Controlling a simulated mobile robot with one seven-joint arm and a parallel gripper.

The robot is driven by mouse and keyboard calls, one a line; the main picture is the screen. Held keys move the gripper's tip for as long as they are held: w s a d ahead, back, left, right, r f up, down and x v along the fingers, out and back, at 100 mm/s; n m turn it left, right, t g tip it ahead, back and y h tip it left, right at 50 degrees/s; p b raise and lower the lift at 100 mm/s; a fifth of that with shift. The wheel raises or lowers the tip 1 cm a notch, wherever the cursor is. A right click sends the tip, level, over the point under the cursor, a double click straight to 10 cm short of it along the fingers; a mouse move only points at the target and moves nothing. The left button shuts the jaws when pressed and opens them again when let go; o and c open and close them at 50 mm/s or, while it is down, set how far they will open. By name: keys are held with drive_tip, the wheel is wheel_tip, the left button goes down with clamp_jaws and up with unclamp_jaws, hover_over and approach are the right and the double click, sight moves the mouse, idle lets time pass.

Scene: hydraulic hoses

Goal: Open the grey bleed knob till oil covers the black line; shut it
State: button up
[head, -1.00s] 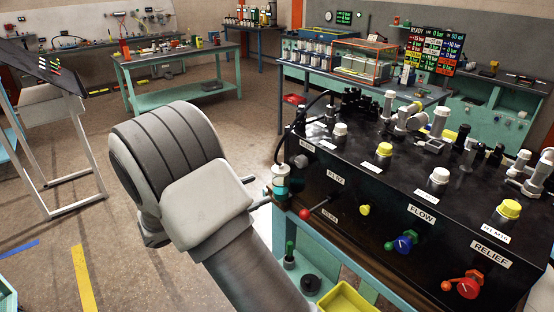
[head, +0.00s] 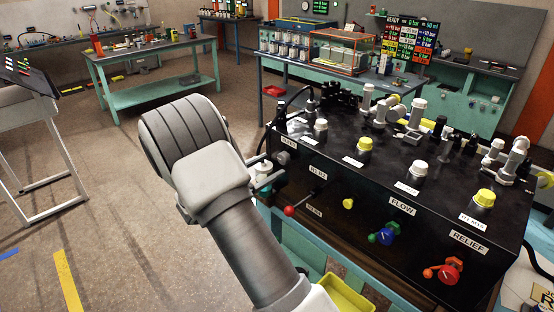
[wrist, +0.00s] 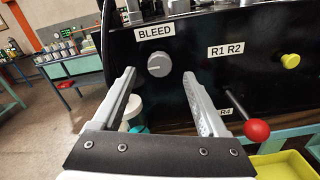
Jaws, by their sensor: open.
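The grey bleed knob (wrist: 159,65) is on the black panel under the BLEED label (wrist: 155,33); its white mark points left. It also shows in the head view (head: 283,157), at the panel's left end. My gripper (wrist: 159,74) is open and empty, and in the wrist view the knob appears between and beyond its fingertips. I cannot tell the remaining gap. In the head view my arm hides most of the gripper. A small white and teal jar (wrist: 133,109) is below the knob, partly behind the left finger. No black line or oil level can be made out.
A red ball-ended lever (wrist: 256,130) sticks out right of my gripper. A yellow knob (wrist: 290,60) is farther right on the panel. A yellow tray (head: 345,296) is below the panel.

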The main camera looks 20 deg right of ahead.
sight(281, 159)
drive_tip(key=shift+x, duration=1.85)
clamp_jaws()
